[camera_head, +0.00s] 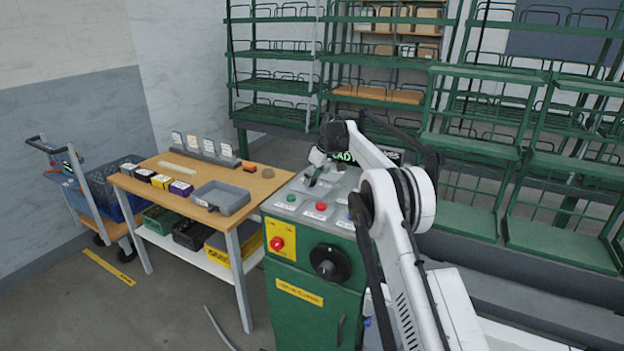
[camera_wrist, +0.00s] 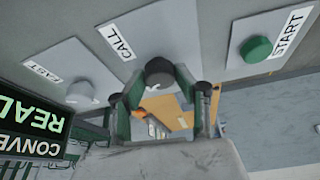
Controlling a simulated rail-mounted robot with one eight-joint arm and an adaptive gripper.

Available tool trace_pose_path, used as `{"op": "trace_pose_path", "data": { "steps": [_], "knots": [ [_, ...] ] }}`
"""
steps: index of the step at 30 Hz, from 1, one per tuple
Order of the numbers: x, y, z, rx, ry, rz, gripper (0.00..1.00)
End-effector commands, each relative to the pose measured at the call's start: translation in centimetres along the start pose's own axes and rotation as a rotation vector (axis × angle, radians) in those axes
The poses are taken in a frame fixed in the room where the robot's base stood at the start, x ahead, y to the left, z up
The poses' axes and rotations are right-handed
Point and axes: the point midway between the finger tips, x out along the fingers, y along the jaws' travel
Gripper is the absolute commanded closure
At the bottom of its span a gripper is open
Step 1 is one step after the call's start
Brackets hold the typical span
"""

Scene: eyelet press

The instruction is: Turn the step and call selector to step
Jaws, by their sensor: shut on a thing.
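The step and call selector (camera_wrist: 159,68) is a dark round knob on a light plate, with a CALL label (camera_wrist: 120,41) beside it in the wrist view. My gripper (camera_wrist: 163,90) has its two green and dark fingers on either side of the knob and is shut on it. The STEP label is not readable; the fingers cover part of the plate. The knob's exact pointing direction is hard to tell. In the head view my gripper (camera_head: 314,174) is low over the top panel of the green machine (camera_head: 310,303), and the selector is hidden there.
A lit display (camera_wrist: 32,125) stands close by. A red button (camera_head: 321,206) is on the panel. A wooden table (camera_head: 147,183) stands left, green racks behind.

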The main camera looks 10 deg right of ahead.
Motion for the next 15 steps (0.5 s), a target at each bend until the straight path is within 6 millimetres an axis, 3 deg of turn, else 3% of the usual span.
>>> {"op": "trace_pose_path", "data": {
  "steps": [11,12,15],
  "knots": [
    [0.0,0.02,0.01,-0.003,0.0,-0.001,0.96],
    [0.0,0.02,0.01,-0.003,0.0,-0.001,0.66],
    [0.0,0.01,0.01,-0.003,0.0,-0.001,0.53]
  ]
}}
